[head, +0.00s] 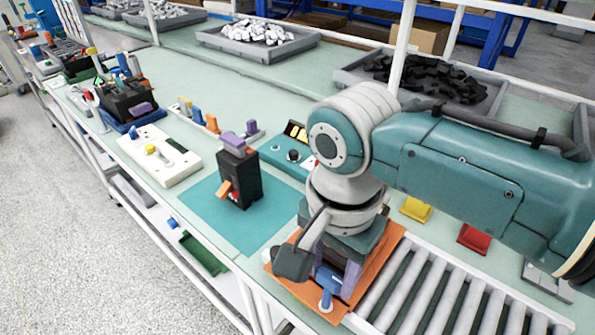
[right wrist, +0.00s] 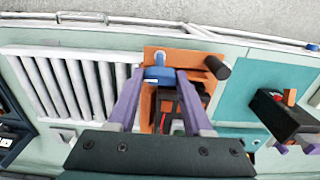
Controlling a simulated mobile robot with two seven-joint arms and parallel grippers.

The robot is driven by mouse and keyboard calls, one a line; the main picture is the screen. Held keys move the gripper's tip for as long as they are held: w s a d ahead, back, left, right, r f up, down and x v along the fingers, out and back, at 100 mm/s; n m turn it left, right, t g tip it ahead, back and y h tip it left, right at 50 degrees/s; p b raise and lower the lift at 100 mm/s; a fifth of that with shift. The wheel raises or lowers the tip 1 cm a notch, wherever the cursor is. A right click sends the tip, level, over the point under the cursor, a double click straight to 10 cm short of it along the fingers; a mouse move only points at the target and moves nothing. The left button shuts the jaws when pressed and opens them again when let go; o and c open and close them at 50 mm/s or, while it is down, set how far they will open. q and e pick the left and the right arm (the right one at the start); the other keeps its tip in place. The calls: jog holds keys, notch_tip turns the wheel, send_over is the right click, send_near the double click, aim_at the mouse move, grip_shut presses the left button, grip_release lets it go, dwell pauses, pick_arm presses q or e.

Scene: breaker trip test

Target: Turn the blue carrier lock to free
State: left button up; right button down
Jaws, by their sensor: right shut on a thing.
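The blue carrier lock (head: 328,283) stands at the near edge of the orange carrier (head: 388,258), and it also shows in the right wrist view (right wrist: 158,75). My right gripper (right wrist: 160,78) points down over the carrier with its purple fingers on either side of the blue lock, shut on it. In the head view the right gripper (head: 335,278) partly hides the carrier. A dark device with red parts (right wrist: 190,104) sits in the carrier between and behind the fingers. I cannot read any lock or free marking. My left gripper is not in view.
The roller conveyor (head: 432,290) adjoins the carrier. A black breaker (head: 238,180) with an orange lever stands on the teal mat (head: 205,212). A green tester box (head: 285,155) is behind it. Yellow (head: 415,209) and red (head: 474,239) trays lie beyond the conveyor.

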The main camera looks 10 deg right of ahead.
jog(key=shift+n, duration=0.3)
jog(key=shift+p, duration=0.3)
jog(key=shift+r+n+p, duration=0.1)
jog(key=shift+n+p, duration=0.45)
jog(key=shift+n, duration=0.65)
jog(key=n+p, duration=0.1)
jog(key=n, duration=0.3)
jog(key=shift+n, duration=0.3)
jog(key=n+p, duration=0.1)
jog(key=n, duration=0.9)
jog(key=shift+n, duration=0.3)
